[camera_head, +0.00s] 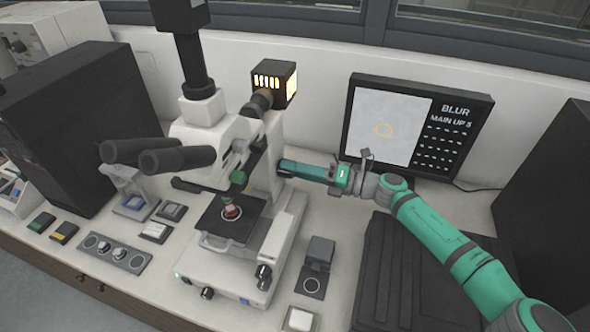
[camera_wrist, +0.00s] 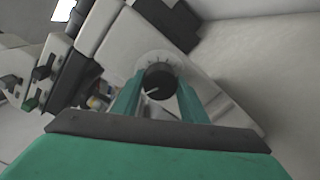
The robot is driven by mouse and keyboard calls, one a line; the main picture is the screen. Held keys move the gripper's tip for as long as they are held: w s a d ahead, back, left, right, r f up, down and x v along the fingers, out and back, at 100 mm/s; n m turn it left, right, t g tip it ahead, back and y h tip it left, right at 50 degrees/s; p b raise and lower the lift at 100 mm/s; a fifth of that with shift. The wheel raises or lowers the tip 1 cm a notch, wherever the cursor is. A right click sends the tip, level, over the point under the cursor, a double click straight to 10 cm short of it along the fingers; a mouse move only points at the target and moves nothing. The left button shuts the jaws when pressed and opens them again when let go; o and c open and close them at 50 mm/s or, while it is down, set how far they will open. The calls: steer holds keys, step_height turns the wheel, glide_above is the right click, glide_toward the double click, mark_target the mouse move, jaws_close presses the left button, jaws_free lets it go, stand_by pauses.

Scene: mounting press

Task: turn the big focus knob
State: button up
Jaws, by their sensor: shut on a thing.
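The big focus knob (camera_wrist: 158,83) is a round black knob with a white pointer line, on the side of the white microscope (camera_wrist: 210,72). In the wrist view it sits between the two green fingers of my gripper (camera_wrist: 159,98), which is shut on it. In the head view my gripper (camera_head: 284,168) reaches from the right to the side of the microscope (camera_head: 275,140), and the knob is hidden there behind the fingers. The monitor (camera_head: 462,118) reads "BLUR" and "MAIN UP 5", with a faint orange ring on its pale picture area.
A lamp housing (camera_head: 268,82) glows at the microscope's back. Smaller knobs (camera_head: 264,272) sit low on its base. A small dark block (camera_head: 320,250) stands to the right of the base, below my arm. A dark cabinet (camera_head: 70,125) stands at left.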

steer(key=m, duration=2.6)
steer(key=shift+f+m+g+y, duration=0.2)
steer(key=shift+m+g+y, duration=0.1)
steer(key=shift+m+g, duration=0.1)
steer(key=o, duration=1)
steer(key=shift+o, duration=0.2)
